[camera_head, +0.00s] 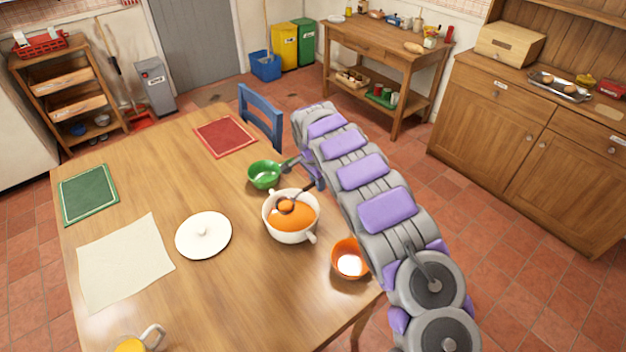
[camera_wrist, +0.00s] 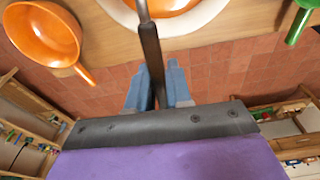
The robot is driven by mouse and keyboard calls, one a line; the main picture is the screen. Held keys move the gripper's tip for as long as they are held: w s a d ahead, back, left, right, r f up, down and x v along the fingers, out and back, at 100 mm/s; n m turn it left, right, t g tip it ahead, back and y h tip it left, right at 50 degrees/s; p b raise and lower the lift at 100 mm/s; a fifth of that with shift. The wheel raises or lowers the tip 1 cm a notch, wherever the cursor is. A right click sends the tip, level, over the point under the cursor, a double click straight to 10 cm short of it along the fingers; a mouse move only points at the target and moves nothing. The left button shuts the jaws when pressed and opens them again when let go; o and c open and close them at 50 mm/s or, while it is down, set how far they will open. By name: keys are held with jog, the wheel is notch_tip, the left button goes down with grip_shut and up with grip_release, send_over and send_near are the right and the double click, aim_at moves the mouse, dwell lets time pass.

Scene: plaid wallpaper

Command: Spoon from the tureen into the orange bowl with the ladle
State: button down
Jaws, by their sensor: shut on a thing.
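The white tureen (camera_head: 271,223) stands on the wooden table, holding orange soup; its near edge also shows in the wrist view (camera_wrist: 205,18). The ladle (camera_head: 306,190) has its bowl inside the tureen at the soup, with orange in it; how deep it sits I cannot tell. My gripper (camera_wrist: 151,80) is shut on the ladle's dark handle (camera_wrist: 152,52), beyond the tureen's rim. The orange bowl (camera_head: 338,266) sits by the table's edge, right of and nearer than the tureen, with a white patch inside. In the wrist view it is at upper left (camera_wrist: 38,38), its handle pointing down.
A green bowl (camera_head: 262,180) stands just behind the tureen; its handle (camera_wrist: 298,27) shows in the wrist view. The white lid (camera_head: 203,236) lies left of the tureen. A cream cloth (camera_head: 125,262), green mat (camera_head: 88,193), red mat (camera_head: 224,136) and blue chair (camera_head: 262,112) are around.

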jog(key=s+d+f+t+h+p, duration=0.1)
jog(key=s+d, duration=0.6)
jog(key=d, duration=0.3)
jog(key=s+d+f+h, duration=0.1)
jog(key=s+d+f, duration=0.1)
jog(key=s+d, duration=0.55)
jog(key=shift+s+a+r+t+h+b, duration=1.05)
jog(key=shift+a+r+t+h+b, duration=1.2)
jog(key=shift+r+h+b, duration=1.1)
jog(key=w+d+g+y+p, duration=0.3)
jog(key=d+g+y+p, duration=0.1)
jog(key=p, duration=1)
jog(key=shift+w+d+r+y, duration=0.2)
jog(key=shift+d+y, duration=0.55)
jog(key=shift+y, duration=0.5)
